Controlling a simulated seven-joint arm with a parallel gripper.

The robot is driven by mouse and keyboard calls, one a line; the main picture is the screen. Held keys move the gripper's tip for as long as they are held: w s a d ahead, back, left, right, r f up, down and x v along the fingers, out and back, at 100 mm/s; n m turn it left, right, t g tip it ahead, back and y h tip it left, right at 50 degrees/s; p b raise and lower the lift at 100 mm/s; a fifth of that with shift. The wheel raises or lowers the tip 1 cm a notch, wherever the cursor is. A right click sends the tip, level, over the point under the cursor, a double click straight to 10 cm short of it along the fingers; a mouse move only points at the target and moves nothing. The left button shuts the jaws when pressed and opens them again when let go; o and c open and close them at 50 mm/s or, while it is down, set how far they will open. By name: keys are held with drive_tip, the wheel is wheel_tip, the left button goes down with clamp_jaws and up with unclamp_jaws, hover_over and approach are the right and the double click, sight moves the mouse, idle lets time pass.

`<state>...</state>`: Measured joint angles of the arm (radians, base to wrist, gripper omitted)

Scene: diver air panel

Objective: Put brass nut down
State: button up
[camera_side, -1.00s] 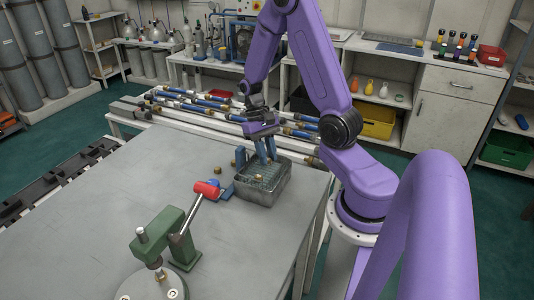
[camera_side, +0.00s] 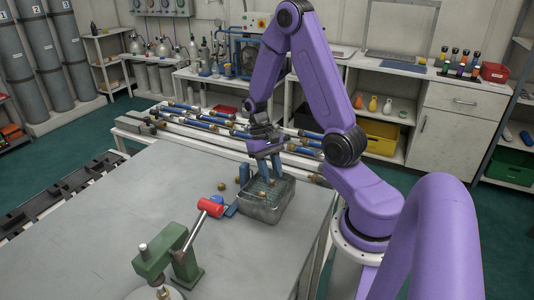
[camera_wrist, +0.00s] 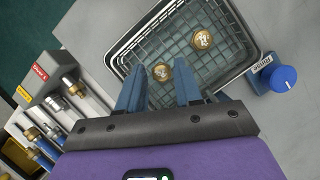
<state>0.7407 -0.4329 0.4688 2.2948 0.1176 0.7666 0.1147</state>
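The wire basket (camera_side: 268,213) stands near the far right edge of the grey table. In the side view small brass pieces (camera_side: 262,194) show in the basket. I cannot tell that nut's height.
A blue knob (camera_wrist: 282,78) on a block labelled Rinse is beside the basket. Blue hoses with brass ends (camera_side: 190,118) lie on a rack behind. The left part of the tabletop (camera_side: 120,205) is clear.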

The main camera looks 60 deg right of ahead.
drive_tip(key=v, duration=1.2)
drive_tip(key=s+a+r+n+t+h, duration=0.1)
drive_tip(key=s+a+n, duration=0.2)
drive_tip(key=a+n, duration=0.35)
drive_tip(key=s+a+r+n+t+h, duration=0.1)
drive_tip(key=s+a+n+h, duration=0.15)
drive_tip(key=a, duration=0.65)
drive_tip(key=s+a+n+t+y, duration=0.1)
drive_tip(key=s+a+n+t, duration=0.1)
drive_tip(key=s+a+n, duration=0.3)
drive_tip(key=s+n, duration=0.4)
drive_tip(key=s, duration=0.3)
drive_tip(key=shift+a+f+n+y, duration=0.2)
drive_tip(key=shift+a+n+y, duration=0.1)
drive_tip(key=shift+a+y, duration=0.05)
